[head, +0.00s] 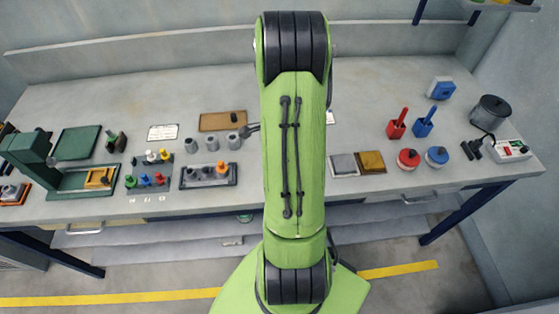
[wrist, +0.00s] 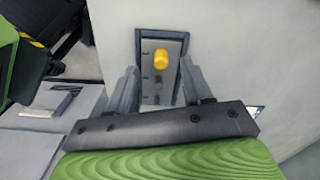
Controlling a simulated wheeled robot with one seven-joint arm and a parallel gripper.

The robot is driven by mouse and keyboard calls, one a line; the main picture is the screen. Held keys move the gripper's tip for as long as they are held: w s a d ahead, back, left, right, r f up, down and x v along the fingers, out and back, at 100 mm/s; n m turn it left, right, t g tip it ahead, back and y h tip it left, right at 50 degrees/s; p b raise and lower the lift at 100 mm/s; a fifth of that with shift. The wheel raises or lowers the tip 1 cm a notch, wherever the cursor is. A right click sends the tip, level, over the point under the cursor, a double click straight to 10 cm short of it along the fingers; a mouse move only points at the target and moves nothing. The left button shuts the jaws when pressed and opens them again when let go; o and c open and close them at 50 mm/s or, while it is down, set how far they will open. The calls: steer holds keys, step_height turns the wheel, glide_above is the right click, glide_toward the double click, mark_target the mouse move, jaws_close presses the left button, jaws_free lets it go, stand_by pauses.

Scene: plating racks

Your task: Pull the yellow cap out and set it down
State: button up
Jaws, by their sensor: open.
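The yellow cap (wrist: 161,60) stands near the far end of a grey plate in a dark-framed tray (wrist: 186,40). My gripper (wrist: 158,75) is open in the wrist view, its fingers on either side of the plate in the picture. Nothing is held, and I cannot tell the gap to the cap. In the head view this tray (head: 200,183) seems to be the one left of my arm. The cap (head: 221,166) looks orange there, at the tray's right end, with grey pieces beside it. My arm hides most of my gripper in the head view.
Left of the tray stands a grey rack (head: 135,191) with green, red, blue, white and yellow pieces. Grey cylinders (head: 212,143) and a brown board (head: 205,122) lie behind the tray. A green press (head: 40,160) stands far left. The bench's back is mostly clear.

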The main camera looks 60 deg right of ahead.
steer(key=shift+f, duration=1.45)
steer(key=shift+c, duration=0.5)
jaws_close()
steer(key=c, duration=0.5)
jaws_free()
jaws_close()
steer(key=shift+r, duration=0.1)
steer(key=shift+r+p, duration=1.4)
steer(key=shift+r, duration=0.65)
